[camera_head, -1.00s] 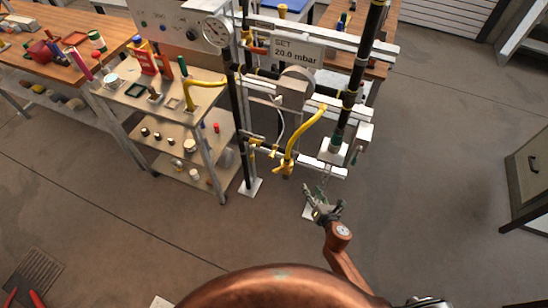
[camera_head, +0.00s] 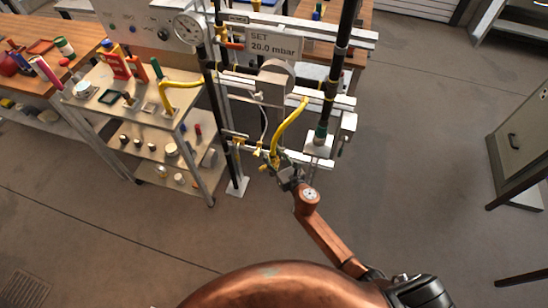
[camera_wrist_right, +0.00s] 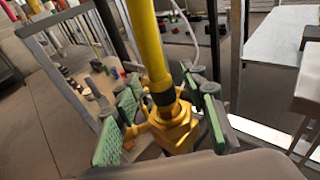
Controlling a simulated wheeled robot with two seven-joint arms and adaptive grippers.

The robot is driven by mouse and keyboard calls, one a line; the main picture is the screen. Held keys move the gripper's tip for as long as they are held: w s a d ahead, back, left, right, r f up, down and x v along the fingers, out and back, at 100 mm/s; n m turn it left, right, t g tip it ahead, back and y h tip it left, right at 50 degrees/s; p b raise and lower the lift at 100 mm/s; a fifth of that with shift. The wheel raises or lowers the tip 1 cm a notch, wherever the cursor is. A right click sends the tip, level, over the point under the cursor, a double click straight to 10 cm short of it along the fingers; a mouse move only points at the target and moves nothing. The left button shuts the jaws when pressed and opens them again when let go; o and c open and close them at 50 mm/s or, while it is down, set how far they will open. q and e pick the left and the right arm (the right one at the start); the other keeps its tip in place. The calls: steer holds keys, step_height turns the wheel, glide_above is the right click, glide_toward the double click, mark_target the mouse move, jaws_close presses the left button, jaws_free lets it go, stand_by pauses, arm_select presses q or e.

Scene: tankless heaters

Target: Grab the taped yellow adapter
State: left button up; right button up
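The yellow adapter (camera_wrist_right: 176,128) with a black tape band (camera_wrist_right: 163,98) sits at the lower end of a yellow hose (camera_wrist_right: 147,45) in the right wrist view. In the head view the yellow hose (camera_head: 288,124) hangs on the pipe frame, its lower end just above my right gripper (camera_head: 284,174). In the wrist view the green-padded fingers of my right gripper (camera_wrist_right: 166,118) stand apart, one on each side of the adapter. A gap shows by the left pad; contact at the right pad is unclear. My left gripper is not in view.
The pipe frame with black pipes (camera_head: 337,75) and white rails (camera_head: 306,159) stands close around the hose. A pressure gauge (camera_head: 188,29) and a set-point sign (camera_head: 274,44) are above. A shelf cart (camera_head: 142,116) stands to the left.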

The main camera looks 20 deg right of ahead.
steer(key=shift+c, duration=0.3)
jaws_close()
stand_by(0.3)
